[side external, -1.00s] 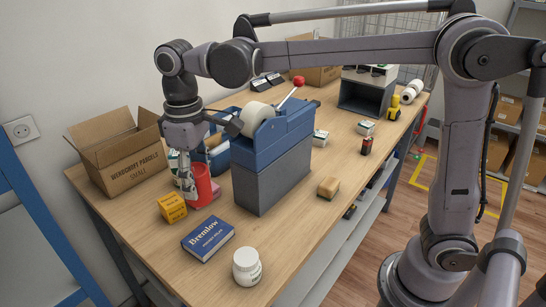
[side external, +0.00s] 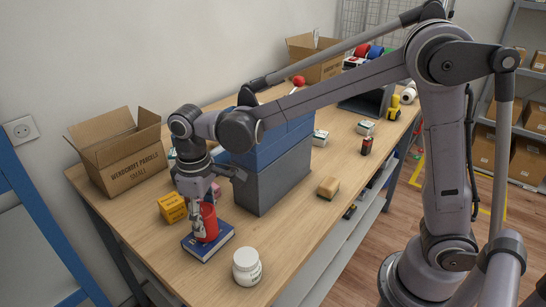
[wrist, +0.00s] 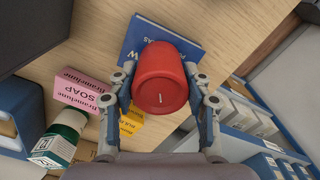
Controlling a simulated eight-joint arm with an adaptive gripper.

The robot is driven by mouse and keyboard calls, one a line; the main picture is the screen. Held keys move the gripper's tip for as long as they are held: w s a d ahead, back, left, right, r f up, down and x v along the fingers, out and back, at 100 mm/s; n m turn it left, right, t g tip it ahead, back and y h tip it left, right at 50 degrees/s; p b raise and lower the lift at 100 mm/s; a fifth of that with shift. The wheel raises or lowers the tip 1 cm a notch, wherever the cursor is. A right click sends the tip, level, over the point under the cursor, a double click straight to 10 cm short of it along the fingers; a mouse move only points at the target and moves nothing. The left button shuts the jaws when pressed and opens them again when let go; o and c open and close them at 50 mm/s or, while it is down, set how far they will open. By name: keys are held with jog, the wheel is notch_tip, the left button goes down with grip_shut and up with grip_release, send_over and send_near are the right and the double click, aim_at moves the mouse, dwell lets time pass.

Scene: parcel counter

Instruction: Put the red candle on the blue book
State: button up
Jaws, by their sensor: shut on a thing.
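The red candle (side external: 208,226) is upright between the fingers of my gripper (side external: 200,228), which is shut on it. The candle is over the blue book (side external: 219,243), which lies flat near the table's front left. Its base appears at the book's cover; I cannot tell whether it touches or hangs just above. In the wrist view the candle (wrist: 164,80) fills the space between the fingertips of my gripper (wrist: 162,72). The blue book (wrist: 137,38) shows behind it, partly hidden by the candle.
A yellow box (side external: 172,207) stands close behind the book. A white jar (side external: 247,267) stands to its front right. A tall grey block (side external: 272,178) with a blue dispenser on top rises behind right. An open cardboard box (side external: 123,160) is at the back left. A pink soap box (wrist: 83,90) is nearby.

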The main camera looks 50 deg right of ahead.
aim_at(204, 210)
jog(key=shift+f, duration=0.15)
jog(key=o, duration=1.2)
jog(key=shift+o, duration=0.2)
notch_tip(204, 210, up, 12)
jog(key=shift+r, duration=0.2)
